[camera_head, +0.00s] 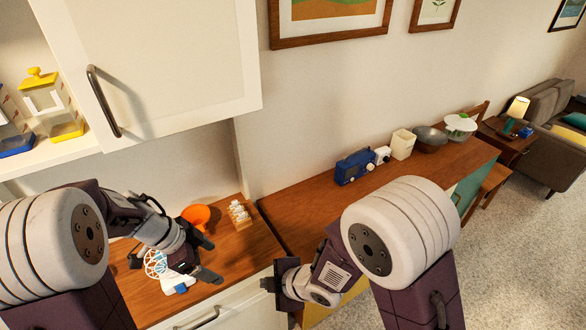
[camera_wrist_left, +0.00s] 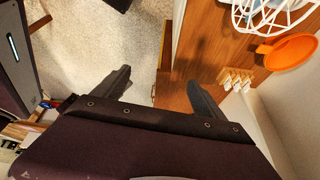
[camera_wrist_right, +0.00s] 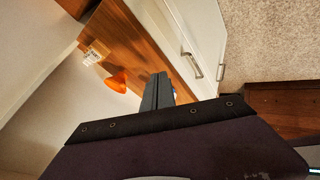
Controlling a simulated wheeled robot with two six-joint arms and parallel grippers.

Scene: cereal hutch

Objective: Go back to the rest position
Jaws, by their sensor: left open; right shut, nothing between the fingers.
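My left gripper (camera_head: 210,258) is open and empty above the wooden counter in the head view. Its two spread fingers (camera_wrist_left: 160,85) also show in the left wrist view, with nothing between them. My right gripper (camera_head: 272,285) is low in front of the counter, near the gap beside the lower cabinet. In the right wrist view its fingers (camera_wrist_right: 158,90) are together with nothing between them. Both arms reach forward from the bottom of the head view.
An orange bowl-like item (camera_head: 196,215), a small rack with white pieces (camera_head: 239,213) and a white wire basket (camera_head: 156,263) are on the counter. The upper cabinet door (camera_head: 165,65) stands open at upper left.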

